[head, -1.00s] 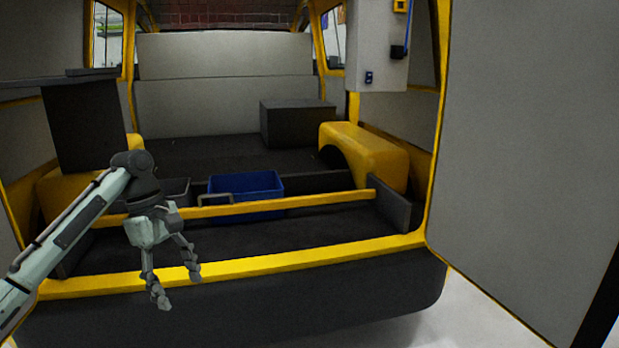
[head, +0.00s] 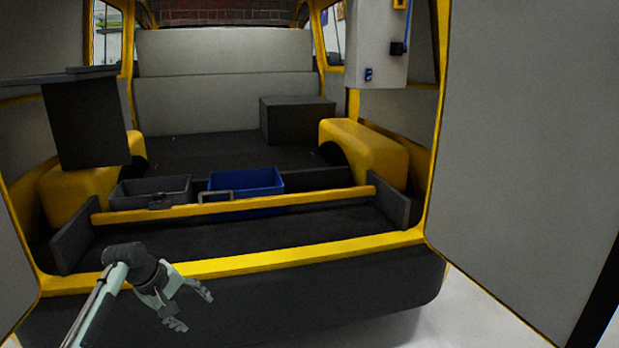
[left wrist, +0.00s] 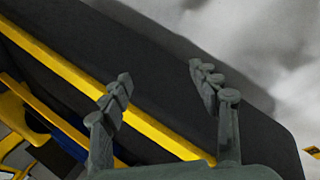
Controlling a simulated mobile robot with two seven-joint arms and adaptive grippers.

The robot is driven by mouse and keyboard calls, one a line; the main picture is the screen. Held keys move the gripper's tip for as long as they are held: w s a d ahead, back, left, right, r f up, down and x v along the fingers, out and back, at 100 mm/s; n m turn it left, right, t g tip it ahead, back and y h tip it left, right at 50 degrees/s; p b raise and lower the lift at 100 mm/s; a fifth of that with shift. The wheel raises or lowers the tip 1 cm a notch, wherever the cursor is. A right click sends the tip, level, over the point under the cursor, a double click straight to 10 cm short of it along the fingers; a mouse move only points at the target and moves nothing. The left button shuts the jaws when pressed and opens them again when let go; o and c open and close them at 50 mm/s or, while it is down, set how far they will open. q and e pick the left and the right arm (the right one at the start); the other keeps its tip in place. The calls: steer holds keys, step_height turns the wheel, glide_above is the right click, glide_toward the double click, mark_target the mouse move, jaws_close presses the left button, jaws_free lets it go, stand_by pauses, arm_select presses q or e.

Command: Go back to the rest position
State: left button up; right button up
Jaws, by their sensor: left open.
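My left gripper (head: 195,309) is low in the head view, in front of the van's dark rear bumper (head: 300,304). It is open, with nothing between its fingers. In the left wrist view its two fingers (left wrist: 160,88) are spread apart above the bumper, the yellow sill and the pale floor. My right gripper does not show in either view.
A yellow bar (head: 240,206) crosses the van's rear opening above the yellow sill (head: 290,262). Behind it stand a grey bin (head: 150,188) and a blue bin (head: 246,181). A large grey door panel (head: 530,140) stands at the right. Pale floor (head: 470,318) is clear at the lower right.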

arm_select(q)
steer(key=w+a+r+m+t+y, duration=0.75)
steer(key=w+a+r+m, duration=0.3)
steer(key=a+m, duration=0.2)
steer(key=s+d+f+g+h, duration=0.1)
steer(key=s+d+f+g, duration=0.1)
steer(key=s+f, duration=0.65)
steer(key=s+d+f+g, duration=0.15)
steer(key=s+f, duration=0.45)
steer(key=f, duration=0.6)
steer(key=s+d+f+g+h, duration=0.1)
steer(key=s+d+f+g, duration=0.15)
steer(key=s+f, duration=0.7)
steer(key=s+d+f+g, duration=0.1)
steer(key=s+d+f, duration=0.1)
steer(key=s+f, duration=0.3)
steer(key=s+d+f+g, duration=0.1)
steer(key=s+f, duration=0.4)
steer(key=s, duration=0.8)
steer(key=s+d+f+g+h, duration=0.1)
steer(key=s+d+f, duration=0.2)
steer(key=s, duration=0.6)
step_height(320, 180, down, 2)
steer(key=shift+s+f+g, duration=0.25)
steer(key=shift+g, duration=0.1)
